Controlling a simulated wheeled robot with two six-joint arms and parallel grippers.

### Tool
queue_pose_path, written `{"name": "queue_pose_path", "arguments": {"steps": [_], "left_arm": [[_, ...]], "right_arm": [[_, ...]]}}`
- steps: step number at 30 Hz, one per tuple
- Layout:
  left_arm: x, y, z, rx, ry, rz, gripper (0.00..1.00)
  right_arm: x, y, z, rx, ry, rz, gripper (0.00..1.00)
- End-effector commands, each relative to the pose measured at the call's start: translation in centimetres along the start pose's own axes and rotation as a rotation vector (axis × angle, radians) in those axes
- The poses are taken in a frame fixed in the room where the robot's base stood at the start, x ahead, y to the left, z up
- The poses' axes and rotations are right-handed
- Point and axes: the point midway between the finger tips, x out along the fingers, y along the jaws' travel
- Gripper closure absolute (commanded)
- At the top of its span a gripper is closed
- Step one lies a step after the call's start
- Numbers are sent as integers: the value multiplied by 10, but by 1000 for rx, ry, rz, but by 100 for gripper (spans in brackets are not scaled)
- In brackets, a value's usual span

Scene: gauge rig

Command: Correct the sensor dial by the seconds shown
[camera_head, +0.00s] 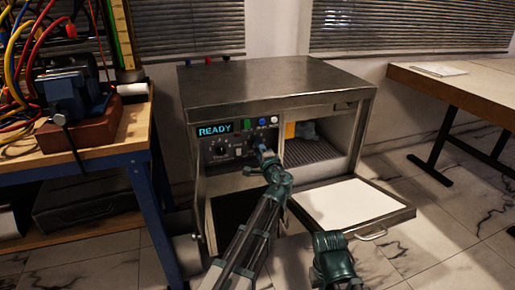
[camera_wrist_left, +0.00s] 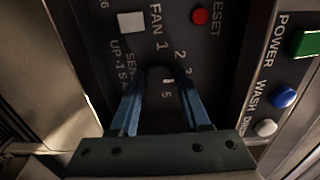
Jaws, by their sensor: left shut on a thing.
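The sensor dial (camera_wrist_left: 160,76) is a dark round knob with a white mark, on a dark panel in the left wrist view. UP 1 S". My left gripper (camera_wrist_left: 165,95) is shut on the dial, one blue finger on each side. In the head view my left gripper (camera_head: 265,157) is at the panel of the metal cabinet and hides the dial. The display (camera_head: 214,129) reads READY. Seconds are not legible.
Another dark dial (camera_head: 220,148) sits left of my gripper. A red reset button (camera_wrist_left: 200,16), green power button (camera_wrist_left: 304,43), blue wash button (camera_wrist_left: 284,96) and white button (camera_wrist_left: 266,127) are close by. The cabinet's door (camera_head: 400,214) hangs open at the lower right.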

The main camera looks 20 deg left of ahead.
Motion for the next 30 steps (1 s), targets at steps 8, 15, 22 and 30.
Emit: {"name": "queue_pose_path", "arguments": {"steps": [8,15,22,30], "left_arm": [[-1,0,-1,5,2,1,100],[-1,0,-1,4,2,1,35],[0,0,0,4,1,1,23],[-14,0,1,5,2,0,23]], "right_arm": [[0,0,0,0,0,0,100],[0,0,0,0,0,0,100],[0,0,0,0,0,0,100],[0,0,0,0,0,0,100]]}}
